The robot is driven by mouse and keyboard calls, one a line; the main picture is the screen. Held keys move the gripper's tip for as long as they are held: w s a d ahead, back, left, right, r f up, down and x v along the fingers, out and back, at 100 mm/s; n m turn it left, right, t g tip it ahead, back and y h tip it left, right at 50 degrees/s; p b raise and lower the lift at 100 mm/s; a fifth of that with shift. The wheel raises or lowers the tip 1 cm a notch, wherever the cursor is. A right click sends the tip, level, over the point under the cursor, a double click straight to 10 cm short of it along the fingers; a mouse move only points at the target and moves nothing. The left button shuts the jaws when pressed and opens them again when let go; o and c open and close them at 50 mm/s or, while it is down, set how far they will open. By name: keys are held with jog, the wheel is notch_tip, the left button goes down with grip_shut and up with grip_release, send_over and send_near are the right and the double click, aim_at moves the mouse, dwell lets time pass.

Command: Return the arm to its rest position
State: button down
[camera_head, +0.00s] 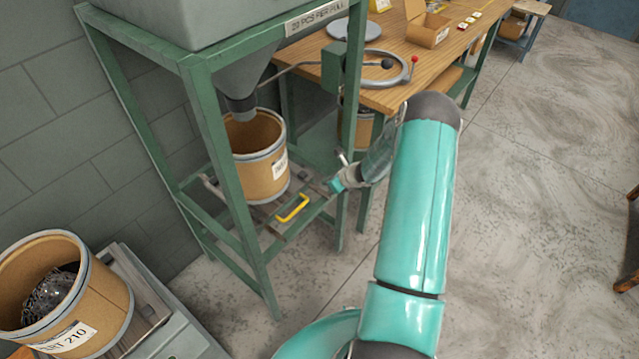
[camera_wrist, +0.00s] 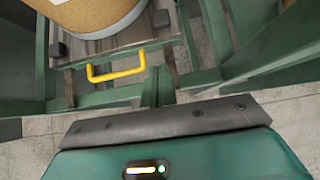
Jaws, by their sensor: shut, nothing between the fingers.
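My arm (camera_head: 415,205) is teal with a dark elbow. It rises from the bottom of the head view, bends at the elbow and reaches down and left toward the green stand. My gripper (camera_head: 336,184) is at its end, small in the head view, beside the stand's right front leg. It is shut and empty. In the wrist view its teal housing and dark front edge (camera_wrist: 165,122) fill the bottom. A yellow handle (camera_head: 293,208) on the sliding board under a drum lies left of my gripper, apart from it; it also shows in the wrist view (camera_wrist: 116,73).
The green stand (camera_head: 225,190) holds a hopper (camera_head: 245,75) above a cardboard drum (camera_head: 262,165). A wooden workbench (camera_head: 400,90) with a ring-shaped tool (camera_head: 385,80) stands behind my elbow. Another drum (camera_head: 110,300) is at lower left.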

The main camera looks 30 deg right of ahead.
jog(key=shift+v, duration=1.55)
jog(key=a+r+n+g+y, duration=0.1)
jog(key=a+r+n, duration=0.55)
jog(key=r, duration=0.35)
jog(key=a+r+n+g+y, duration=0.1)
jog(key=a+r+n, duration=0.55)
jog(key=r, duration=0.45)
jog(key=s+a+r+n+g+h, duration=0.1)
jog(key=s+a+r+n, duration=0.7)
jog(key=s+a+r, duration=0.3)
jog(key=s+a+r+n+h, duration=0.1)
jog(key=s+r+n, duration=0.3)
jog(key=s, duration=0.5)
jog(key=s+a+r+n+h, duration=0.1)
jog(key=s+r+n+h, duration=0.2)
jog(key=s+n, duration=0.4)
jog(key=shift+s+a+r, duration=0.3)
jog(key=shift+s+r, duration=0.6)
jog(key=shift+s, duration=0.05)
